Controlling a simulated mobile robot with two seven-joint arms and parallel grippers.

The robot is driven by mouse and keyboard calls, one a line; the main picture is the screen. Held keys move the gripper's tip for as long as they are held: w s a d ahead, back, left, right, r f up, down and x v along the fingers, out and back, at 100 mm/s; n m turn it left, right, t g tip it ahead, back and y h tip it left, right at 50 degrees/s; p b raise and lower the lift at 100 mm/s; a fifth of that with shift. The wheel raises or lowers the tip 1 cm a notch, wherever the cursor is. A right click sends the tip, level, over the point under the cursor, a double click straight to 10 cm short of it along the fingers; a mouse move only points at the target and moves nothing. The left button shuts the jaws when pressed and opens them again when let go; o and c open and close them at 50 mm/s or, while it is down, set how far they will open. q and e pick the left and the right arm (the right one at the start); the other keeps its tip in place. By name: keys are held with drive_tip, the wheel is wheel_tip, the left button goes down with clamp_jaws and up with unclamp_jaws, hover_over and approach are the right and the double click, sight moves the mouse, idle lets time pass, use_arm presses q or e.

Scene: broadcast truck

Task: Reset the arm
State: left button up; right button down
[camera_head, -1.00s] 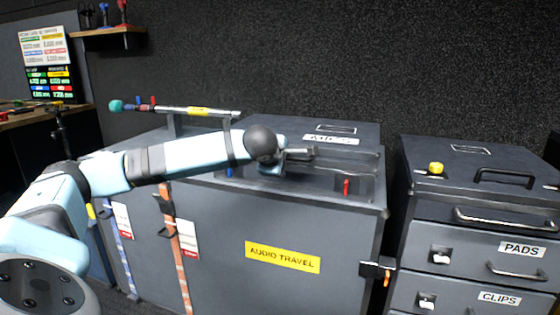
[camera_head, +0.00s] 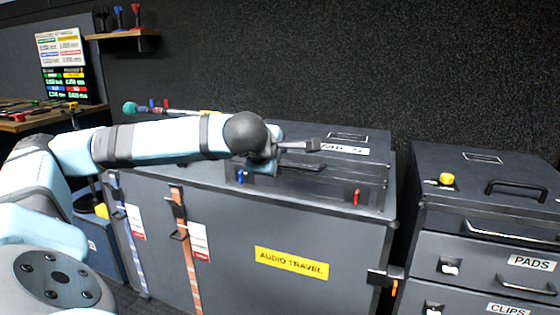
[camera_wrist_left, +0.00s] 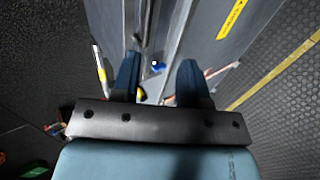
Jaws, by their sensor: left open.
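My left arm reaches in from the left of the head view, across the front of a large grey case with a yellow AUDIO TRAVEL label (camera_head: 291,263). My left gripper (camera_head: 305,145) is at the arm's end, in front of and above the case top (camera_head: 340,170), pointing right. In the left wrist view its two blue fingers (camera_wrist_left: 158,85) stand apart with nothing held between them. A small blue piece on the case shows beyond them in that view (camera_wrist_left: 158,66). My right gripper is not in either view.
A grey drawer case (camera_head: 490,205) marked PADS and CLIPS stands at the right, with a yellow knob (camera_head: 446,180) on top. A workbench (camera_head: 40,118) with tools is at the far left. A shelf (camera_head: 122,33) hangs above. Orange (camera_head: 187,250) and blue straps run down the large case.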

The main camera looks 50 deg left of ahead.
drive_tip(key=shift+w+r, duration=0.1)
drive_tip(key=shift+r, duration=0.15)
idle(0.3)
